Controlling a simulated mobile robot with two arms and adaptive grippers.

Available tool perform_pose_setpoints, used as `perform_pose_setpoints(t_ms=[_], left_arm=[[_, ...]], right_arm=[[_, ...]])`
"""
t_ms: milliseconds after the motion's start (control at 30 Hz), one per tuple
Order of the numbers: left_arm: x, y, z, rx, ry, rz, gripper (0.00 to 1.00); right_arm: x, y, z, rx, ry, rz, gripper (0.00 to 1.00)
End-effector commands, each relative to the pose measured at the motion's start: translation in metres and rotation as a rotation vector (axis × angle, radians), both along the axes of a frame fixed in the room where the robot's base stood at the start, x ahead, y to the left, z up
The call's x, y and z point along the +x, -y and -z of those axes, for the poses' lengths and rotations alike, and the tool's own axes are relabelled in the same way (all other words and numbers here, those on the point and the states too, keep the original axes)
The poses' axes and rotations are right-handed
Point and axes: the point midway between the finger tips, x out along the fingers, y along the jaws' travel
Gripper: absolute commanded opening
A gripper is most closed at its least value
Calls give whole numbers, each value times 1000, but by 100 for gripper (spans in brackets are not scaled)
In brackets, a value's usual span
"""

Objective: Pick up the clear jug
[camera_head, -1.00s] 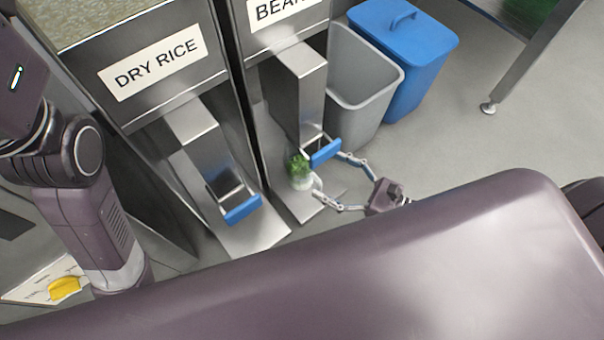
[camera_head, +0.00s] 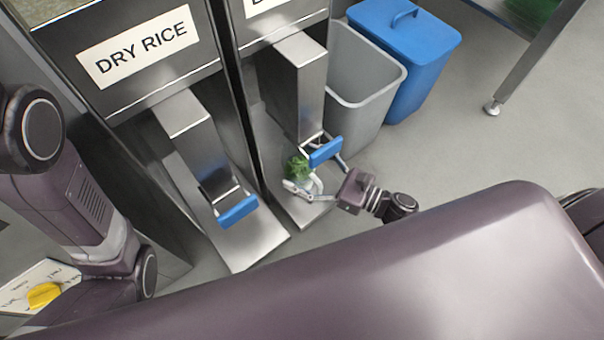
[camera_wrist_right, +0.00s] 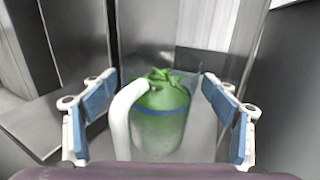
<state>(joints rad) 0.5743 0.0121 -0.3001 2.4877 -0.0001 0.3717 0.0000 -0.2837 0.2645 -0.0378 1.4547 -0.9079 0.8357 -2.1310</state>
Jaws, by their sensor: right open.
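The clear jug (camera_head: 298,168) stands on the metal base of the bean dispenser, under its spout. Green contents show through it. In the right wrist view the jug (camera_wrist_right: 160,115) has a blue band and a white curved handle on its left side. My right gripper (camera_head: 316,170) is open, with its fingers spread to either side of the jug. In the right wrist view the blue finger pads (camera_wrist_right: 160,92) stand apart from the jug on the left and right. My left arm shows at the left edge, but its gripper is out of view.
The dry rice dispenser (camera_head: 187,115) stands to the left, with a blue lever (camera_head: 238,210). Another blue lever (camera_head: 325,152) is just above the jug. A grey bin (camera_head: 362,85) and a blue lidded bin (camera_head: 425,60) stand behind. Open floor lies right.

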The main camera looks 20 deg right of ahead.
Motion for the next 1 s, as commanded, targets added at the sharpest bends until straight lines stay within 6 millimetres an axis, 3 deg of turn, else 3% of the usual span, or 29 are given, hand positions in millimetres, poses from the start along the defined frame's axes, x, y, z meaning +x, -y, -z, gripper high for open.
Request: perform_pose_setpoints(t_ms=[67,600,1000], left_arm=[[0,0,0,0,0,0,0],[0,0,0,0,0,1,0],[0,-1,-5,-2,1,2,0]], right_arm=[[0,0,0,0,0,0,80],[0,0,-1,1,1,-1,20],[-2,1,-6,1,1,0,19]])
